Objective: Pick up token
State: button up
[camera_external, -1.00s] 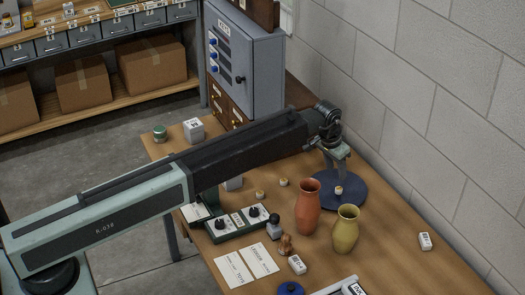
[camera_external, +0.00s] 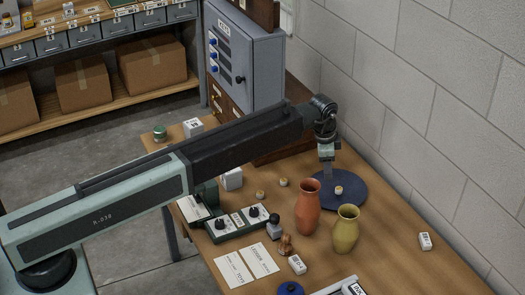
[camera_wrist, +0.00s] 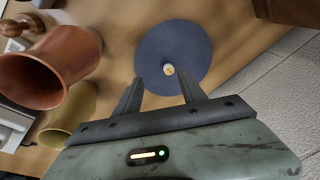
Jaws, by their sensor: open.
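A small round token (camera_external: 338,190), cream with a gold-coloured top, lies on a dark blue round mat (camera_external: 352,204) on the wooden table. In the wrist view the token (camera_wrist: 168,69) shows on the blue mat (camera_wrist: 205,45), just beyond the fingertips and between their lines. My gripper (camera_external: 327,174) points down above the back left part of the mat, its tips behind and left of the token in the external view. In the wrist view my gripper (camera_wrist: 160,75) has its fingers apart with nothing between them.
A red-orange vase (camera_external: 307,209) and an olive-yellow vase (camera_external: 345,231) stand close in front of the mat. Two similar small round pieces (camera_external: 260,195) (camera_external: 284,182) lie to the left. A block wall (camera_external: 450,130) runs behind; the table right of the mat is mostly clear.

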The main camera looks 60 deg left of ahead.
jog(key=s+a+f+m+g+b, duration=0.1)
jog(key=s+a+m, duration=0.1)
jog(key=s+m, duration=0.45)
jog(key=m+g+b, duration=0.1)
jog(key=m+b, duration=0.3)
jog(key=m, duration=0.2)
send_near(260, 193)
jog(key=shift+d+f+n+y, duration=0.15)
jog(key=shift+f+n+y, duration=0.15)
jog(key=shift+f, duration=0.2)
jog(key=f+b, duration=0.5)
jog(key=a+f+b, duration=0.1)
jog(key=f+b, duration=0.1)
jog(key=b, duration=0.1)
jog(key=shift+w+f, duration=0.15)
jog(key=shift+f, duration=0.25)
jog(key=shift+r, duration=0.15)
jog(key=shift+c, duration=0.2)
grip_shut()
